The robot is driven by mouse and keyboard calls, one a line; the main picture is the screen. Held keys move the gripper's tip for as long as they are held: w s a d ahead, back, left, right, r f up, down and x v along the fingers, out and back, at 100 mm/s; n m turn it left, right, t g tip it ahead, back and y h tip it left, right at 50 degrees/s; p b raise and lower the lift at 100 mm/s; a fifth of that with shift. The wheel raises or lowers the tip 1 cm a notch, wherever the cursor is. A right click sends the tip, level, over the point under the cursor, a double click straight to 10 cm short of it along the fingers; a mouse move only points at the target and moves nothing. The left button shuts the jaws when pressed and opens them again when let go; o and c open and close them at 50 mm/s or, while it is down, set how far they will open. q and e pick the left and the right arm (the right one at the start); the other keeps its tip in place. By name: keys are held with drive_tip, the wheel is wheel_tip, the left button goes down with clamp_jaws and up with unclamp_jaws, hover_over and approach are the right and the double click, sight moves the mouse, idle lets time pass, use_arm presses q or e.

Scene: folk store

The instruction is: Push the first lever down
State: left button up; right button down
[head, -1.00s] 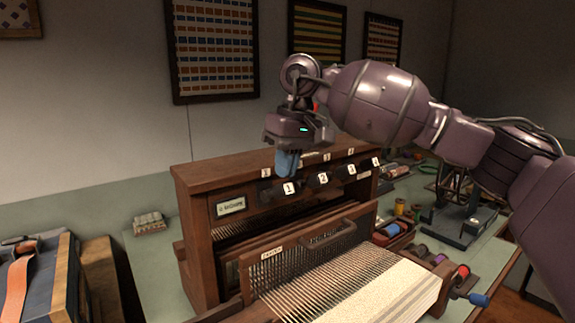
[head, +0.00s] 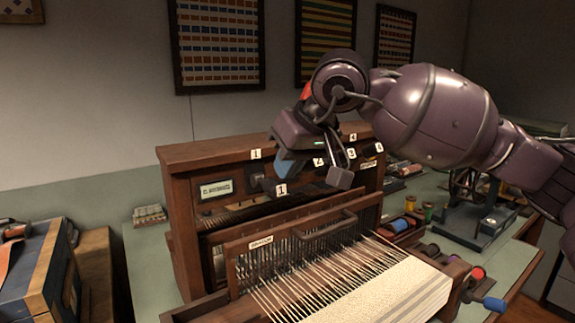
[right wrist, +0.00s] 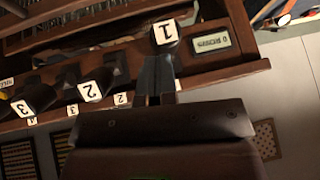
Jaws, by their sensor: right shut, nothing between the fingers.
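The wooden loom (head: 215,152) has a row of dark levers with white number tags. The first lever (head: 281,190), tagged 1, sits clearly lower than the tags of levers 2 (head: 318,161), 3 and 4. My right gripper (head: 287,170) is shut and empty, with its blue-grey fingertips pointing down just above and behind the 1 tag. In the right wrist view the shut fingers (right wrist: 157,72) reach to the first lever's tag (right wrist: 165,32); they look in contact with the lever, but the exact touch point is hidden. My left gripper is not in view.
Lever 2 (right wrist: 90,90) is close to the fingers in the wrist view. The heddle frame with a handle (head: 325,224) and warp threads lie in front of the levers. Spools (head: 410,203) and a dark stand are at right. The wall behind carries framed textiles (head: 217,45).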

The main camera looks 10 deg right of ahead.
drive_tip(key=f+b, duration=0.1)
drive_tip(key=f+t, duration=0.1)
drive_tip(key=shift+s+d+f+t+y+b, duration=0.2)
drive_tip(key=shift+f+t+y+b, duration=0.1)
drive_tip(key=shift+f+y+b, duration=0.1)
drive_tip(key=shift+s+f+t+y+b, duration=0.2)
drive_tip(key=shift+f+t+b, duration=0.25)
drive_tip(key=shift+f+b, duration=0.15)
drive_tip(key=shift+s+f+t+y+b, duration=0.15)
drive_tip(key=shift+f+t+y+b, duration=0.05)
drive_tip(key=shift+f+t+b, duration=0.3)
drive_tip(key=shift+f, duration=0.2)
